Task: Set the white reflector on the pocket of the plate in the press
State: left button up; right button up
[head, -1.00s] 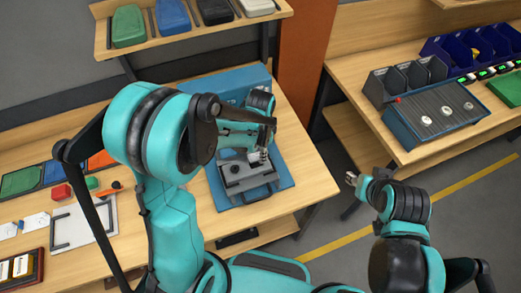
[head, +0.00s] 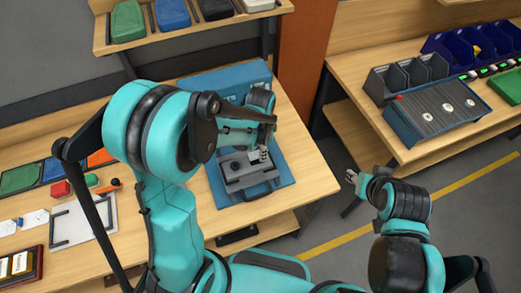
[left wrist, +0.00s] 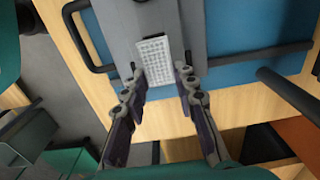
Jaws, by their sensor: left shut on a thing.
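The white reflector (left wrist: 153,57) is a small pale rectangle with a gridded face. In the left wrist view it lies between the two fingertips of my left gripper (left wrist: 162,76), which is shut on it. In the head view my left gripper (head: 260,157) is over the right part of the grey press (head: 245,180). A grey surface of the press (left wrist: 205,30) lies behind the reflector in the wrist view. I cannot tell whether the reflector touches it, and the pocket is not clearly visible. My right gripper (head: 351,177) is off to the right, away from the press, too small to read.
The press stands on a blue base (head: 282,178) with a dark handle at its front. Left on the wooden table are a white tray (head: 85,222), coloured blocks and bins. A second bench (head: 400,150) stands right. The floor between benches is open.

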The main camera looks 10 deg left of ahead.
pick_arm(q)
jog(key=shift+f, duration=0.25)
jog(key=shift+f+b, duration=0.65)
jog(key=shift+b, duration=0.25)
jog(key=shift+f+b, duration=0.5)
jog(key=shift+b, duration=0.3)
dwell(1.1)
jog(key=o, duration=0.9)
jog(key=shift+r, duration=0.15)
